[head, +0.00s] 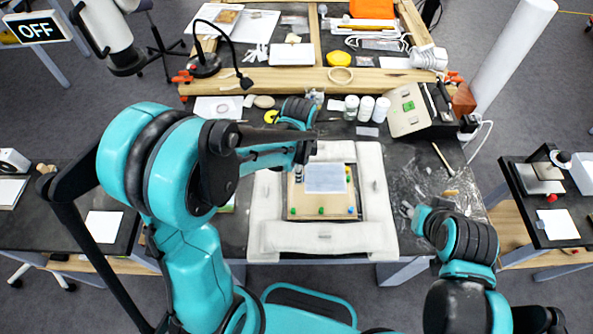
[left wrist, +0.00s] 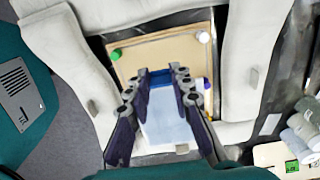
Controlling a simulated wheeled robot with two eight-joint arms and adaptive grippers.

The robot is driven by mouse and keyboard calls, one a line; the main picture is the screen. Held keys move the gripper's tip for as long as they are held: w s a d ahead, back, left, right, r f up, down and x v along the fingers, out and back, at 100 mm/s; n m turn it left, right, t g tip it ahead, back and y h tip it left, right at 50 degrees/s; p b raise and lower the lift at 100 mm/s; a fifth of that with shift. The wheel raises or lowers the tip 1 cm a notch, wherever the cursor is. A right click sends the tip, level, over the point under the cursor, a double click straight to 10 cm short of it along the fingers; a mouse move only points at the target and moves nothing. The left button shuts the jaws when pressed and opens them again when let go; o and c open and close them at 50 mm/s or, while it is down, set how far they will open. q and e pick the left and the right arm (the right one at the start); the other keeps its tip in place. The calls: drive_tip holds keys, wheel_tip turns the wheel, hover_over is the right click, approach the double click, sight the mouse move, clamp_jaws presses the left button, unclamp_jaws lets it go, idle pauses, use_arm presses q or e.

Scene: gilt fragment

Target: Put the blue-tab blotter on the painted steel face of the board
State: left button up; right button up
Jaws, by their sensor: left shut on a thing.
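The blotter (head: 325,178) is a pale sheet; in the left wrist view it (left wrist: 166,128) hangs below a blue tab (left wrist: 160,78). My left gripper (left wrist: 162,77) is shut on the blue tab. In the head view my left gripper (head: 300,172) is at the sheet's left side. The board (head: 300,212) is a tan panel with coloured pegs near its edge; it also shows in the left wrist view (left wrist: 150,55). The blotter overlaps its upper middle; I cannot tell whether it touches. My right gripper (head: 412,213) is at the right, away from the board, its fingers unclear.
Pale padded bolsters (head: 322,240) surround the board on the dark table. Crumpled clear film (head: 447,190) lies at the right. White jars (head: 366,108) and a beige case (head: 408,110) stand behind. A lamp (head: 205,62) stands at the back left.

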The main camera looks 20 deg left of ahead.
sight(298, 191)
use_arm(q)
drive_tip(key=shift+f, duration=0.4)
wheel_tip(298, 191, down, 7)
drive_tip(key=b, duration=0.5)
drive_tip(key=shift+r, duration=0.15)
drive_tip(key=shift+f+b, duration=0.45)
drive_tip(key=shift+b, duration=0.2)
drive_tip(key=o, duration=0.9)
drive_tip(key=shift+o, duration=0.2)
